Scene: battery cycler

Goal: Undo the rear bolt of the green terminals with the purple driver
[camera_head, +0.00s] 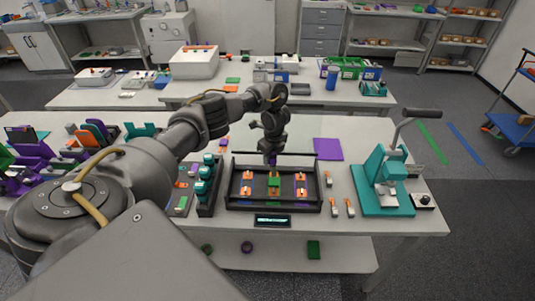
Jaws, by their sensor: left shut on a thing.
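My left gripper (271,150) points down over the back part of the black cycler tray (272,207). It is shut on the purple driver (272,160), of which only a small purple part shows below the fingers. The green terminals (273,188) sit in the middle of the tray, just in front of and below the driver, between two orange sets. The rear bolt is too small to make out, and I cannot tell whether the driver tip touches it. My right gripper is not in view.
A teal press (385,180) with a raised lever stands right of the tray. A black rack with teal-topped items (205,185) stands close on its left. A purple mat (328,149) lies behind right. Small orange-and-white parts (350,207) lie between tray and press.

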